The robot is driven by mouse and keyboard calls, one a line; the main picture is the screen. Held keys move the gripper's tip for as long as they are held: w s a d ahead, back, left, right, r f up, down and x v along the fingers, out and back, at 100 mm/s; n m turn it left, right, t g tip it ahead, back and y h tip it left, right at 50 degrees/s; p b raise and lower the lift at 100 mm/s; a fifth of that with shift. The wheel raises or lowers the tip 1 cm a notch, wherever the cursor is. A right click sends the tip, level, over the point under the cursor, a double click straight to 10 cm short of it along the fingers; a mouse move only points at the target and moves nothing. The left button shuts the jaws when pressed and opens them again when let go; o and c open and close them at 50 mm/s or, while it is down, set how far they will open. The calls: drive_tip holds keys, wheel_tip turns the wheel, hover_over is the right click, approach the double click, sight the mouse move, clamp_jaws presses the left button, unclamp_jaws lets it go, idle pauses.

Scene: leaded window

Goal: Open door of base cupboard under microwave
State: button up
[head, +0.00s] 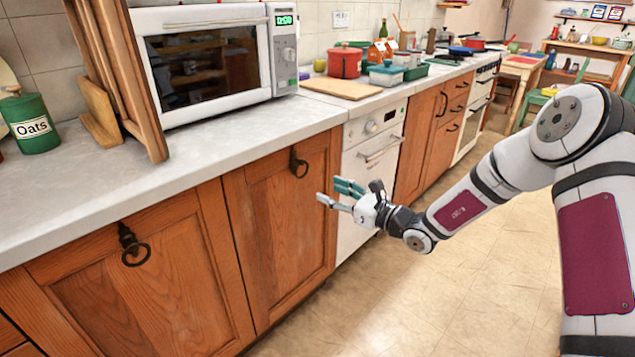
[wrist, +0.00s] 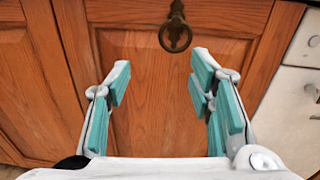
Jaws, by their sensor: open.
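The microwave (head: 210,62) stands on the counter in the head view. Below it is a closed wooden cupboard door (head: 265,235) with a dark ring handle (head: 298,163) near its top. In the wrist view the door (wrist: 150,120) fills the middle, and the ring handle (wrist: 175,30) hangs at the top, beyond the fingertips. My gripper (head: 335,193) is open and empty, in front of the door's right side and a little below the handle in the head view. In the wrist view its teal-padded fingers (wrist: 160,78) are spread apart, with nothing between them.
Another closed cupboard door (head: 140,275) with a ring handle (head: 132,245) is at the left. A white appliance (head: 365,170) stands right of the door. Wooden boards (head: 120,75) and an oats tin (head: 30,123) are on the counter (head: 190,150). The floor (head: 420,290) in front is clear.

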sight(303, 176)
drive_tip(key=shift+m+t, duration=0.4)
drive_tip(key=shift+m, duration=0.1)
drive_tip(key=b+x, duration=0.1)
drive_tip(key=x, duration=0.3)
drive_tip(key=w+f+b+x, duration=0.1)
drive_tip(key=x, duration=0.4)
drive_tip(key=d+b+x, duration=0.1)
drive_tip(key=x, duration=0.3)
drive_tip(key=shift+w+a+f, duration=0.1)
drive_tip(key=shift+w+f, duration=0.3)
drive_tip(key=shift+w, duration=0.05)
drive_tip(key=shift+c, duration=0.3)
clamp_jaws()
